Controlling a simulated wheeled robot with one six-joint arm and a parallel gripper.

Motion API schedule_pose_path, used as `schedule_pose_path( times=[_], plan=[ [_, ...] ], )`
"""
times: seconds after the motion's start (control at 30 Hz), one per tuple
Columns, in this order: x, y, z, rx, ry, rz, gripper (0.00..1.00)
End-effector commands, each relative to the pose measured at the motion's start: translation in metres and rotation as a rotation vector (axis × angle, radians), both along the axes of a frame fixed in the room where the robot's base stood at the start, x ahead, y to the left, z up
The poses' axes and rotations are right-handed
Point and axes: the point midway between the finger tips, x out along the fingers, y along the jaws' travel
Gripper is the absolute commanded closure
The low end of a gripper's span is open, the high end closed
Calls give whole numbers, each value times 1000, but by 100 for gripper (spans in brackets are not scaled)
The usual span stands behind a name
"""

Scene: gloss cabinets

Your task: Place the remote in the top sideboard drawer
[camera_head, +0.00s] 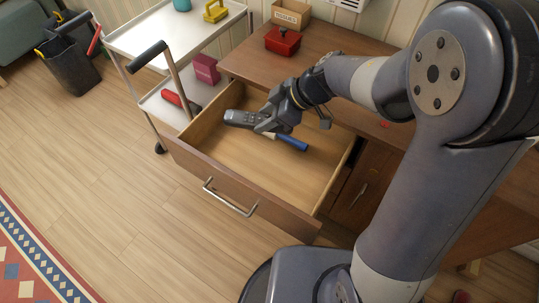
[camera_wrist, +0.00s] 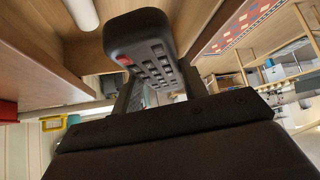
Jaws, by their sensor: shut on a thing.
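The dark grey remote (camera_head: 241,119) is held in my gripper (camera_head: 262,122) above the open top drawer of the sideboard. In the wrist view the remote (camera_wrist: 146,50) shows its buttons and one red key, gripped between the two fingers of my gripper (camera_wrist: 165,92). The drawer (camera_head: 231,184) is pulled out, with a metal handle on its front. A blue-handled item (camera_head: 291,142) lies on the drawer floor below my gripper, partly hidden by it. The sideboard (camera_head: 243,62) stands behind the drawer.
A red box (camera_head: 282,41) and a cardboard box (camera_head: 291,14) sit on the sideboard top. A white trolley (camera_head: 150,38) stands close to the drawer's left side. A dark bin (camera_head: 72,66) is at the far left. Much of the drawer floor is bare.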

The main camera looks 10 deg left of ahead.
Motion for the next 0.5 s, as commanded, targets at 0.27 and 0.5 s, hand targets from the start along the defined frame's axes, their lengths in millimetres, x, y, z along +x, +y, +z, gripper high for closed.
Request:
schedule_pose_path(
  times=[0.27,0.5],
  plan=[
    [0,0,-52,1,-1,0,87],
    [0,0,-81,1,-2,1,87]
  ],
)
